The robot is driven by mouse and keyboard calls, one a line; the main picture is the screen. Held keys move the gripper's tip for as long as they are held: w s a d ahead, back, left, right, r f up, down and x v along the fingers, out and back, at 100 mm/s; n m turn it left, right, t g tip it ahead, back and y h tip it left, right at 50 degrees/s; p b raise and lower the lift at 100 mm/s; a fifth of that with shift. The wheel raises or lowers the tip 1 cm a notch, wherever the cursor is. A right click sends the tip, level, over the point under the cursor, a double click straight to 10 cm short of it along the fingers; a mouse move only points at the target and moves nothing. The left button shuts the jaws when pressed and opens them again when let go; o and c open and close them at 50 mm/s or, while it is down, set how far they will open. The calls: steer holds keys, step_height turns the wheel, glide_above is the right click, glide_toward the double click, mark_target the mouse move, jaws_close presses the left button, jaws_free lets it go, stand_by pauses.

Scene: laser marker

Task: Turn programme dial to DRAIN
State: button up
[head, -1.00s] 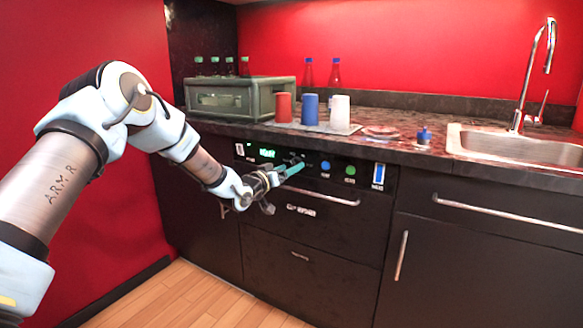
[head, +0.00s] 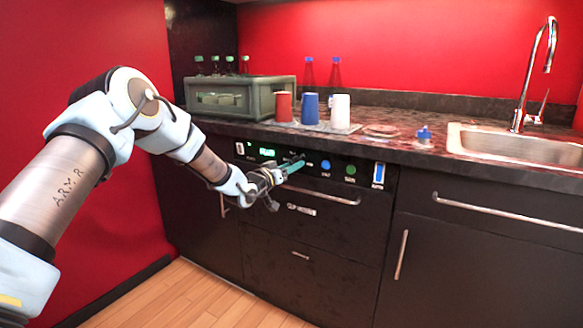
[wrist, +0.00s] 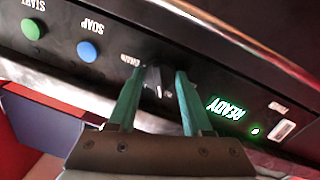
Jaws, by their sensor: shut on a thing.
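The programme dial (wrist: 153,80) is a small dark knob on the black control panel. It shows in the wrist view between the two teal fingers of my gripper (wrist: 156,85). The fingers are on either side of it, shut on it. A small white label beside the dial seems to read DRAIN (wrist: 130,60). The dial's pointer is too dark to read. In the head view my gripper (head: 292,166) reaches the panel from the left and hides most of the dial.
The panel has a green lit READY display (wrist: 226,108), a blue SOAP button (wrist: 87,51) and a green START button (wrist: 31,28). A drawer handle (head: 315,208) lies below. Cups, a crate and bottles stand on the counter (head: 400,145) above.

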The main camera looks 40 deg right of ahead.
jaws_close()
